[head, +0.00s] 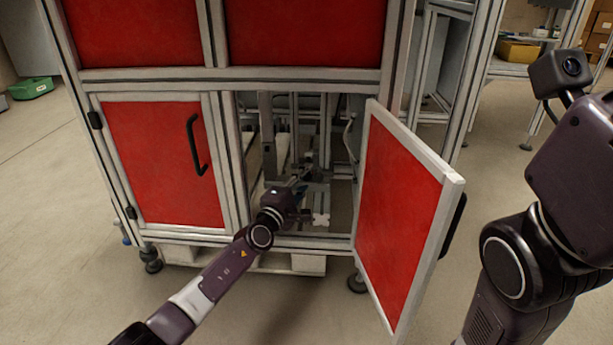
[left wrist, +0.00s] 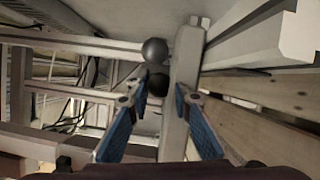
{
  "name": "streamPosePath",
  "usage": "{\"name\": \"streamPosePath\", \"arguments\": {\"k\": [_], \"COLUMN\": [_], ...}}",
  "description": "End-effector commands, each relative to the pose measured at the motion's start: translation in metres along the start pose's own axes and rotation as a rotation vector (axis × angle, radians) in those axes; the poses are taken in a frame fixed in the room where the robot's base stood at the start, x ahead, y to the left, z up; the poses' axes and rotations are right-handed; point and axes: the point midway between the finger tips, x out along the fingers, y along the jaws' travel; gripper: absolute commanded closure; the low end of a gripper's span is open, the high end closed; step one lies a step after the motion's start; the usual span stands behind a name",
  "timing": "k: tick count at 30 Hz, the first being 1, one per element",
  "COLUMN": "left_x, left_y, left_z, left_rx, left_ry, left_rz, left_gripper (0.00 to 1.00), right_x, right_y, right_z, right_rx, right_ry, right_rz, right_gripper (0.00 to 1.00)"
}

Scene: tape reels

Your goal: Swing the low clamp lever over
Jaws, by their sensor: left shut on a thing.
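My left gripper (head: 298,186) reaches through the open door into the lower right bay of the machine frame. In the left wrist view, its two blue-padded fingers (left wrist: 159,90) stand either side of a dark ball knob (left wrist: 158,84), which I take to be the low clamp lever's knob. The gripper is shut on it. A second black ball knob (left wrist: 154,50) shows just beyond, clear of the fingers. The lever's arm and pivot are hidden or too small to tell. My right gripper is out of view; only its arm shows at the right.
The red door (head: 398,215) stands open to the right of the bay. A closed red door (head: 163,165) is on the left. Metal profiles (head: 265,130) frame the narrow opening. In the left wrist view, a pale beam (left wrist: 262,45) runs close at the right.

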Motion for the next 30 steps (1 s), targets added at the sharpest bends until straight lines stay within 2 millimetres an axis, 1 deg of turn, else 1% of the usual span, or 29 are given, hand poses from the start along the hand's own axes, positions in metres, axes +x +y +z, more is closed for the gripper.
{"name": "streamPosePath", "arguments": {"k": [1,4,21,22,26,27,30], "left_x": [-0.0026,-0.0024,-0.0025,-0.0025,-0.0020,-0.0017,-0.0013], "left_y": [-0.0122,-0.0153,-0.0135,-0.0135,-0.0113,-0.0102,-0.0083], "left_z": [-0.0018,-0.0026,-0.0017,-0.0017,-0.0013,-0.0011,-0.0006], "left_rx": [-0.003,-0.002,-0.003,-0.003,-0.002,-0.002,-0.001], "left_ry": [0.001,0.001,0.000,0.000,0.000,0.000,-0.001], "left_rz": [-0.021,-0.022,-0.022,-0.022,-0.018,-0.016,-0.013], "left_gripper": [1.00,1.00,1.00,0.78,0.64,0.62,0.62], "right_x": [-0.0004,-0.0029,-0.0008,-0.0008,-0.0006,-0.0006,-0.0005], "right_y": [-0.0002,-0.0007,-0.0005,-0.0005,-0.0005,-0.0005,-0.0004], "right_z": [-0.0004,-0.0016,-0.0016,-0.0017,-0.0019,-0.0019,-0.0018], "right_rx": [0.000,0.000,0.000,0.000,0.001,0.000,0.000], "right_ry": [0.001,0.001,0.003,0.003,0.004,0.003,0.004], "right_rz": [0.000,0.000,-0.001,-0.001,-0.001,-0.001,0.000], "right_gripper": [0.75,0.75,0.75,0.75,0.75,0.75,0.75]}}
